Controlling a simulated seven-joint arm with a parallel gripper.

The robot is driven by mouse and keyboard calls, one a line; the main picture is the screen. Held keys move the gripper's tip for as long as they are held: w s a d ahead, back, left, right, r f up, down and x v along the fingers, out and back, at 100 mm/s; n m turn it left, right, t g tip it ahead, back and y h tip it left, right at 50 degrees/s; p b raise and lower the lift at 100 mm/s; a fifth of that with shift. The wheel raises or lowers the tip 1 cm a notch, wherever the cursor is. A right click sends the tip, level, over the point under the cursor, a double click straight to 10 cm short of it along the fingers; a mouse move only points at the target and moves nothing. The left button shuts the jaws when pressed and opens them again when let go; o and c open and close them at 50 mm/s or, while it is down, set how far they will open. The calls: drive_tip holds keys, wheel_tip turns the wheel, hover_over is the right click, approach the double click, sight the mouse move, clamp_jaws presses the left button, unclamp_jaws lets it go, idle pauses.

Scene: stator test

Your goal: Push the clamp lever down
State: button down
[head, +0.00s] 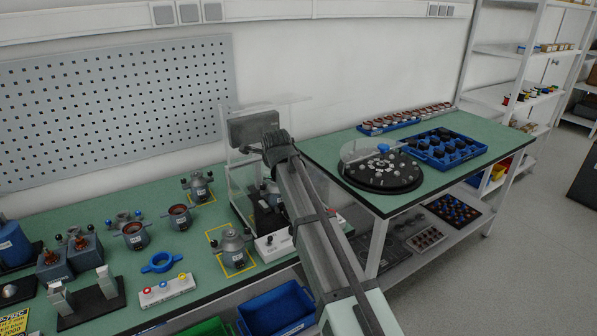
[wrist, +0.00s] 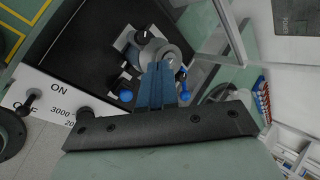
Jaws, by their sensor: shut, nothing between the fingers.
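In the wrist view my gripper (wrist: 160,68) is shut and empty, its blue fingers side by side over the test fixture. Grey round metal parts of the fixture (wrist: 168,55) show just beyond the fingertips. A blue ball knob (wrist: 125,95) lies left of the fingers and a blue-ended lever (wrist: 183,82) close to their right. I cannot tell which is the clamp lever, or whether the fingers touch either. In the head view my arm hides the fingers and most of the fixture (head: 264,199).
A white control box (wrist: 62,100) marked ON stands at left in the wrist view. Clear guard panels (wrist: 232,35) rise close on the right. In the head view, motor parts (head: 134,235) stand on the green bench left of the fixture, and a round black tray (head: 352,178) lies right.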

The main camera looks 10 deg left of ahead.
drive_tip(key=w+a+f+n+h, duration=0.2)
drive_tip(key=w+a+n+h, duration=0.15)
drive_tip(key=a, duration=0.45)
drive_tip(key=d+r+h, duration=0.1)
drive_tip(key=d+h, duration=0.1)
drive_tip(key=w+d+r+n+h, duration=0.1)
drive_tip(key=d+r+h, duration=0.1)
drive_tip(key=d+h, duration=0.1)
drive_tip(key=d+r+n+h, duration=0.1)
drive_tip(key=d+h, duration=0.1)
drive_tip(key=shift+w+d+r+n+h, duration=0.15)
drive_tip(key=shift+w+d+n+h, duration=0.1)
drive_tip(key=shift+d, duration=0.15)
drive_tip(key=shift+s+d+n, duration=0.2)
drive_tip(key=shift+s+n, duration=0.05)
drive_tip(key=shift+n, duration=0.15)
drive_tip(key=x, duration=1)
